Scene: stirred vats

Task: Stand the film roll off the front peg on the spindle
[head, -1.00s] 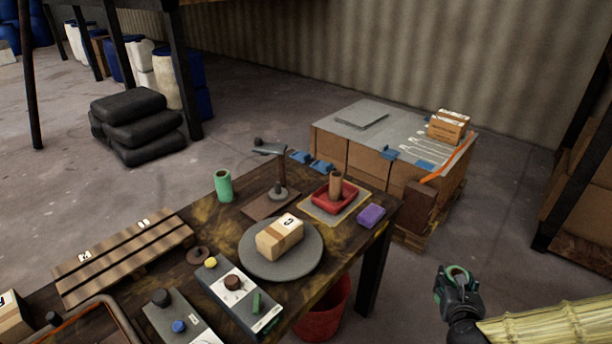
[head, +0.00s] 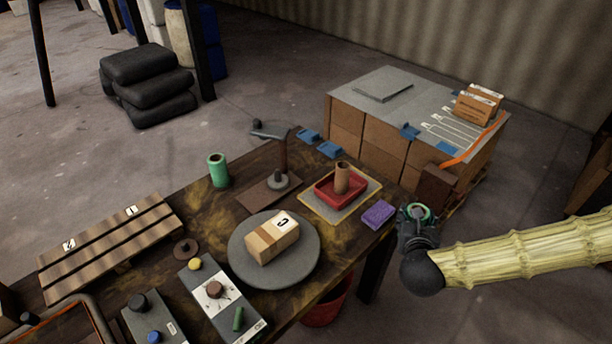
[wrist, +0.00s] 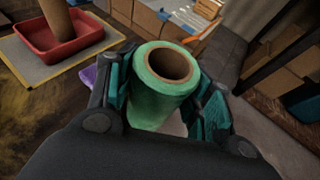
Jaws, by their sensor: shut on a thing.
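My gripper (head: 418,222) is shut on a green film roll (wrist: 165,85), held just off the table's right edge. In the wrist view the roll sits between the two teal-padded fingers, its brown hollow core facing up toward the camera and slightly tilted. In the head view only its green top ring (head: 419,211) shows. A grey disc with a short upright peg (head: 278,180), which looks like the spindle, stands on a brown plate beside a post with a side arm. It is bare, across the table to the left of my gripper. The front peg cannot be made out.
Another green roll (head: 218,170) stands at the table's back edge. A red tray (head: 326,193) with a brown tube (head: 342,178), a purple block (head: 378,214) and a round plate (head: 240,270) bearing a carton (head: 271,237) lie between. Boxes (head: 365,140) stand behind.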

